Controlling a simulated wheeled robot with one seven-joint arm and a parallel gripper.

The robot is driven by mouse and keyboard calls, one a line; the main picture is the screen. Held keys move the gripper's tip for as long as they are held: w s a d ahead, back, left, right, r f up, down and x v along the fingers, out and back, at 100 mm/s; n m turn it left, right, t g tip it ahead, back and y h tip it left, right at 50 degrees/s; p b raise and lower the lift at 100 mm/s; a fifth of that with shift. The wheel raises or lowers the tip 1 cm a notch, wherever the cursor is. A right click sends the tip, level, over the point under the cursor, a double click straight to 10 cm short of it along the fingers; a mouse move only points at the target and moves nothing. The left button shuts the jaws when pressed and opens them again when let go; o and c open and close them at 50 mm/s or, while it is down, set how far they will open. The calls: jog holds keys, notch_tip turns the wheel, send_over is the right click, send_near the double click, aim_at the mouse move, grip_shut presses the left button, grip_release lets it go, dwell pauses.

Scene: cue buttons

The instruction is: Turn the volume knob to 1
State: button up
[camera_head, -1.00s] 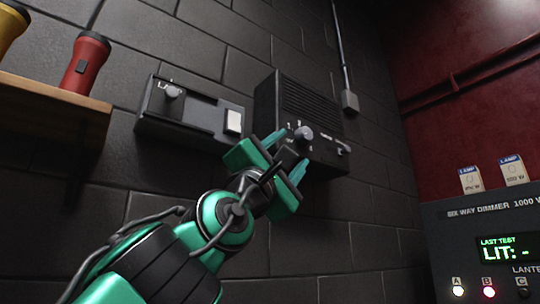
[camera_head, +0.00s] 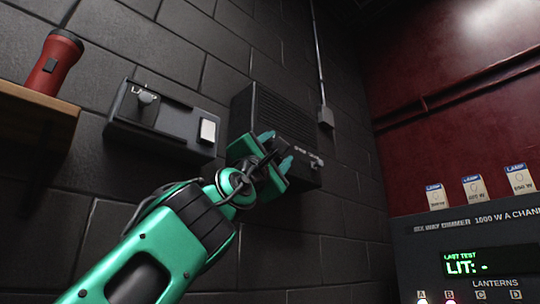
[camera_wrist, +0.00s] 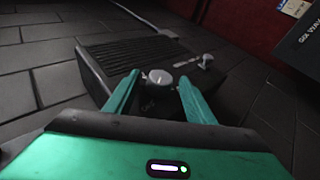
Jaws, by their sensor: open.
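The volume knob (camera_wrist: 158,79) is a round grey knob on the front of a black speaker box (camera_head: 262,107) mounted on the dark block wall. In the wrist view it shows just beyond and between my fingertips, with a pale mark on its face. My gripper (camera_head: 277,144) is open in front of the box, its two teal fingers (camera_wrist: 155,88) pointing at the knob from either side. I cannot tell whether they touch it. In the head view my gripper hides the knob and its printed numbers. A smaller switch (camera_wrist: 206,61) sits to the knob's right.
A grey wall panel (camera_head: 165,120) with a knob and a white rocker is left of the box. A red flashlight (camera_head: 55,63) stands on a wooden shelf (camera_head: 40,112). A dimmer unit (camera_head: 470,235) with lamp boxes is at right.

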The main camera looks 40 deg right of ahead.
jog(key=c, duration=1)
jog(key=shift+c, duration=0.2)
jog(key=shift+g, duration=0.3)
jog(key=m+g+y, duration=0.1)
jog(key=y, duration=0.1)
jog(key=r+m+g+y, duration=0.1)
jog(key=m+g, duration=0.1)
jog(key=shift+a+y, duration=0.15)
jog(key=shift+y, duration=0.25)
jog(key=shift+r+m+g+y, duration=0.25)
jog(key=shift+m+g+y, duration=0.5)
jog(key=shift+y, duration=0.95)
jog(key=shift+r+g+y, duration=0.1)
jog(key=shift+g+y, duration=0.25)
jog(key=shift+y, duration=0.25)
